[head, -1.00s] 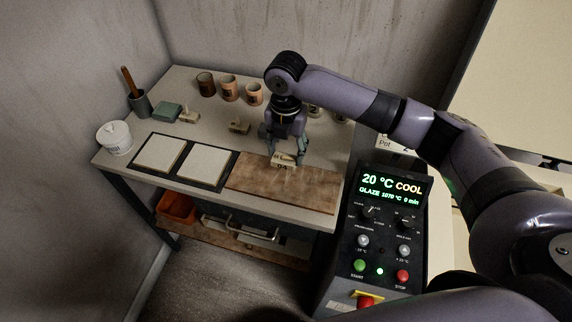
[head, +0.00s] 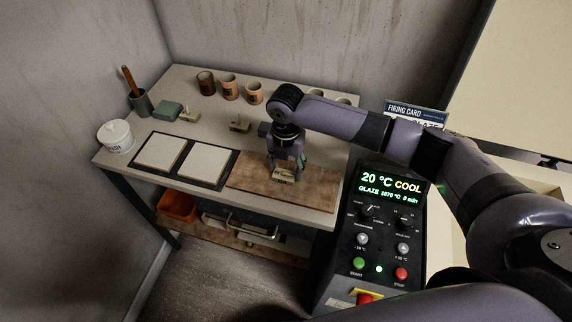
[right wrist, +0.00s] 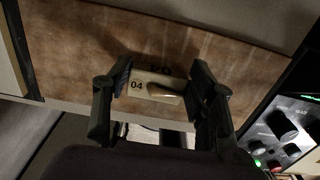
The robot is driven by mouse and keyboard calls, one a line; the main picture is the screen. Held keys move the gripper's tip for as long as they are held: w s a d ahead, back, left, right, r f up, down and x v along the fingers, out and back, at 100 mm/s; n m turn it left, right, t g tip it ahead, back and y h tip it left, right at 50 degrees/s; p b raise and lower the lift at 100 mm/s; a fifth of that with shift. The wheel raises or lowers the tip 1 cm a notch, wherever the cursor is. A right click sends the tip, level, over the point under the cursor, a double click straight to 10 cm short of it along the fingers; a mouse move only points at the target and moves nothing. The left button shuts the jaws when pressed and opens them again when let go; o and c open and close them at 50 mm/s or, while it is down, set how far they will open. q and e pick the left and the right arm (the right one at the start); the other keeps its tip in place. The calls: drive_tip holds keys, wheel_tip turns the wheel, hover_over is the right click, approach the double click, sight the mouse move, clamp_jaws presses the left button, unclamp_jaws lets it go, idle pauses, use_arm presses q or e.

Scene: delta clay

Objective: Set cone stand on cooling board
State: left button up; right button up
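The cooling board appears to be the brown wooden board (head: 318,194) at the front right of the table; it also fills much of the right wrist view (right wrist: 70,50). In the right wrist view the stand (right wrist: 150,86) sits between the fingertips (right wrist: 160,84), over the board. I cannot tell whether its underside touches the board. My left gripper is not in view.
Two similar stands (head: 239,125) (head: 188,116) are farther back. Two pale tiles (head: 161,151) (head: 200,164) on dark trays lie left of the board. Cups (head: 228,88) line the back. A control box (head: 378,220) stands right of the table. The board's right part is clear.

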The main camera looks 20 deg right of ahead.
sight(286, 170)
drive_tip(key=o, duration=0.4)
drive_tip(key=shift+r, duration=0.1)
wheel_tip(286, 170, up, 12)
drive_tip(key=shift+r+b, duration=0.1)
drive_tip(key=shift+b, duration=0.75)
